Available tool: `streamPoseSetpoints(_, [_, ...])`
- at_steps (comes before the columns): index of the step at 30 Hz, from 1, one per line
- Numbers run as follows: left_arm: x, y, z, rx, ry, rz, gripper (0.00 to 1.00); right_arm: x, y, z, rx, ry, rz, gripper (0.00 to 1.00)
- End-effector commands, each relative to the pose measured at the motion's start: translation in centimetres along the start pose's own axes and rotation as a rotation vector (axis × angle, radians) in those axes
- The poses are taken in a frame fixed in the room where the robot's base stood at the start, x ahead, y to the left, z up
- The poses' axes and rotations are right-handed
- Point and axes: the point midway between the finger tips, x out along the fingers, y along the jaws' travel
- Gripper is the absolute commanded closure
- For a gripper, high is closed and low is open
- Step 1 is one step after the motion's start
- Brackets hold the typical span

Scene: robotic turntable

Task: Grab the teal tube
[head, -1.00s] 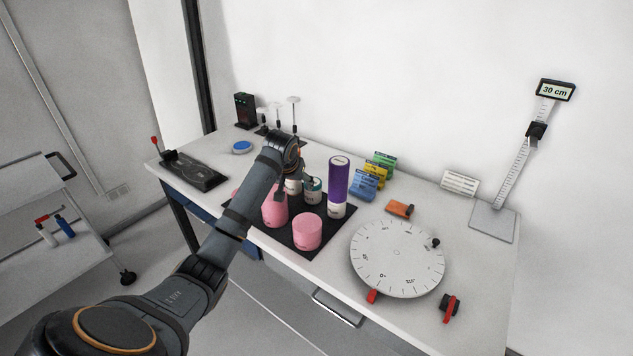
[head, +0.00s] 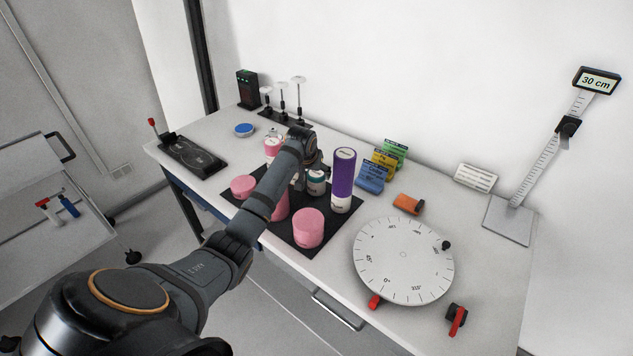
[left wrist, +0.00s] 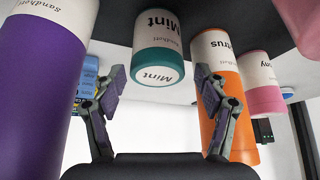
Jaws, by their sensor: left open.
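The teal tube (head: 316,182), short with a white "Mint" label, stands on the black mat (head: 326,242), partly hidden by my left gripper in the head view. My left gripper (head: 322,169) is beside it, above the mat. In the left wrist view the teal tube (left wrist: 160,50) appears upside down, centred just beyond my open left gripper (left wrist: 158,76). The fingers are to either side of its line, with nothing between them. My right gripper is not in view.
A tall purple tube (head: 343,181) stands close to the teal one; it also shows in the left wrist view (left wrist: 38,75). An orange tube (left wrist: 222,85) stands on the other side. Pink tubes (head: 308,228) share the mat. A white dial turntable (head: 403,262) lies to the right.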

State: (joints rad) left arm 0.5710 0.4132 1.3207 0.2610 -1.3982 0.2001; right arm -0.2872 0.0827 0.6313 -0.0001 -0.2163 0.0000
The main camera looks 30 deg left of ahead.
Motion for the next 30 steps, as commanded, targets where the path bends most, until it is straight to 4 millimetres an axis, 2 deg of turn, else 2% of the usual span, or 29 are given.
streamPoseSetpoints(4, [2.1,0.4,-0.1,-0.001,-0.006,0.002,0.27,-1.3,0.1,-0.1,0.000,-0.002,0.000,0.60])
streamPoseSetpoints(9, [4.3,0.3,0.0,0.000,-0.003,0.001,0.27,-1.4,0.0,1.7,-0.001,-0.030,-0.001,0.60])
streamPoseSetpoints(12, [4.7,0.3,0.0,0.001,-0.001,0.001,0.27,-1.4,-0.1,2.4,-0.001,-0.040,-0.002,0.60])
streamPoseSetpoints(17, [4.7,0.3,0.0,0.001,-0.001,0.000,0.27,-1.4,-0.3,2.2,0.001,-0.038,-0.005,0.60])
streamPoseSetpoints(27, [4.7,0.3,0.1,0.001,-0.002,0.000,0.72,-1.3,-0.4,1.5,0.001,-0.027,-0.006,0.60])
streamPoseSetpoints(28, [4.7,0.3,0.1,0.001,-0.002,0.000,0.75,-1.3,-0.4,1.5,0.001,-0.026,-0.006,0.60])
streamPoseSetpoints(30, [4.7,0.3,0.0,0.001,-0.001,0.001,0.75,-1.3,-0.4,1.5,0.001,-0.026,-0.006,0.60])
